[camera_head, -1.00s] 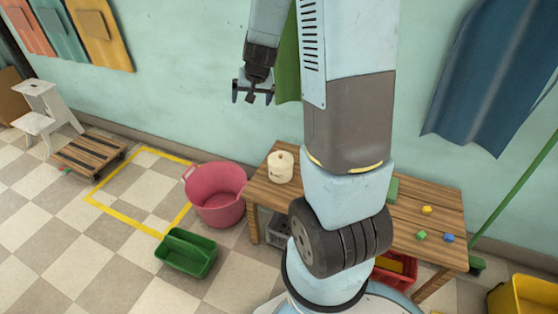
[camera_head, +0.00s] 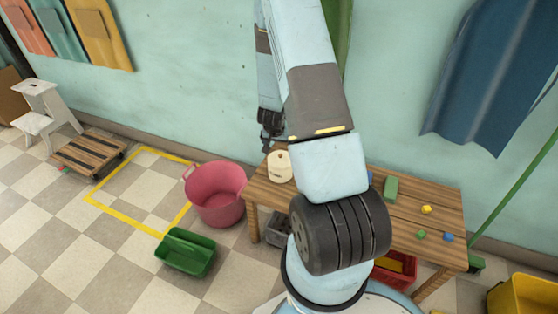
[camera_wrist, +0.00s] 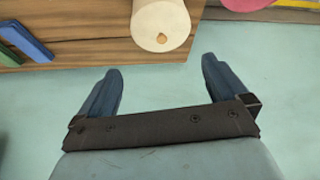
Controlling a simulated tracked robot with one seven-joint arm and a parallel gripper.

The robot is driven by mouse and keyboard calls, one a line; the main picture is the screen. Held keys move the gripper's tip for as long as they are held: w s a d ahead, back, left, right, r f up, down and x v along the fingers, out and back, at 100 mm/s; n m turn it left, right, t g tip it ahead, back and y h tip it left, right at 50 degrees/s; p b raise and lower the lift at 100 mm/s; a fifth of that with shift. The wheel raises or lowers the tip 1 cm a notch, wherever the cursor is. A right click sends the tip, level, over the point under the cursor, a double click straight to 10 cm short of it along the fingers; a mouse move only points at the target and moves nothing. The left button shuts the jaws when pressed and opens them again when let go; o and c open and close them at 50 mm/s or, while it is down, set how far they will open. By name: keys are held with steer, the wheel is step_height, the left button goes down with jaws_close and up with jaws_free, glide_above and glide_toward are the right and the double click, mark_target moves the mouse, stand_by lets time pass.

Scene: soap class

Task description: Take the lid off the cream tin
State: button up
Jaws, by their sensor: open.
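The cream tin (camera_head: 280,171) stands upright at the left end of the wooden table, its lid on with a small knob on top. In the wrist view the tin (camera_wrist: 157,22) is at the top middle, and its lid (camera_wrist: 168,24) with a brown knob faces the camera. My gripper (camera_head: 268,143) is just behind and above the tin in the head view, partly hidden by my arm. In the wrist view my gripper (camera_wrist: 162,78) is open and empty, its two blue fingers spread apart below the tin, not touching it.
The wooden table (camera_head: 448,200) carries a green block (camera_head: 391,189) and small coloured blocks on its right. A pink tub (camera_head: 216,193) and a green crate (camera_head: 186,251) stand on the floor to the left. The wall is close behind the table.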

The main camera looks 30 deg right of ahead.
glide_above(280, 155)
steer(key=s+a, duration=0.2)
steer(key=s, duration=0.1)
steer(key=f, duration=0.7)
steer(key=shift+w+d+f, duration=0.1)
steer(key=shift+w+d, duration=0.05)
steer(key=shift+w, duration=0.1)
steer(key=shift+w+x, duration=0.15)
steer(key=shift+x, duration=1.2)
steer(key=shift+w+x, duration=0.15)
steer(key=shift+x, duration=1.15)
steer(key=shift+d, duration=0.1)
steer(key=shift+s, duration=0.15)
steer(key=c, duration=1)
